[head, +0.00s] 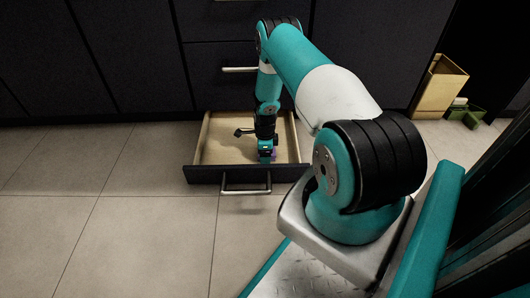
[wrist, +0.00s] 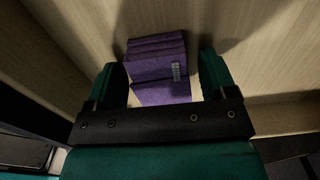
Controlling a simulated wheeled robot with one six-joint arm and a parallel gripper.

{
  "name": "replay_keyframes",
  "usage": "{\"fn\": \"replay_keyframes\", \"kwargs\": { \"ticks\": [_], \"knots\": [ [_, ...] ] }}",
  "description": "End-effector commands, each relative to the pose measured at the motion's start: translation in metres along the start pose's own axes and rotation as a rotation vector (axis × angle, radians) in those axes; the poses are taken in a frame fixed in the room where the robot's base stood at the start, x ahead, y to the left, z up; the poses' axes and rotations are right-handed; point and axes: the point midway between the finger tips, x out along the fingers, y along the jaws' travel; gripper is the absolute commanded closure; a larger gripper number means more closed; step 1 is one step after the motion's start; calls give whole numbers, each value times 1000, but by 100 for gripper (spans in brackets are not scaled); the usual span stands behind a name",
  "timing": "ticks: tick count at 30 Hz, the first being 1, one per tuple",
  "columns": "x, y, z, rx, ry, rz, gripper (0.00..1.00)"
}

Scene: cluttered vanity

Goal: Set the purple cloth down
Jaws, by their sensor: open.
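The purple cloth (wrist: 158,68) is a folded stack with a small pale label. It lies on the light wooden floor of an open drawer (head: 222,145), close to the drawer's front panel. My gripper (wrist: 162,80) is open, with one finger on each side of the cloth and a visible gap beside it. In the head view my gripper (head: 266,150) reaches down into the drawer, and only a sliver of purple shows by it. The underside of the cloth is hidden.
The drawer's dark front with a metal handle (head: 246,191) faces me. Dark cabinet fronts (head: 130,60) rise behind. A gold box (head: 438,86) and a green container (head: 466,115) stand on the floor at right. The tiled floor at left is clear.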

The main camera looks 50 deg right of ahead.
Motion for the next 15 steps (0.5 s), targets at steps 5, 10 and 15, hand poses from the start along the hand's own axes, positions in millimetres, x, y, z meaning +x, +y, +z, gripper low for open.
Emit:
{"fn": "replay_keyframes", "kwargs": {
  "ticks": [5, 10, 15],
  "knots": [
    [-25, -1, 0, 0, 0, -2, 22],
    [-66, -1, 0, 0, 0, -2, 22],
    [-100, 0, 0, 0, 0, -1, 22]
  ]
}}
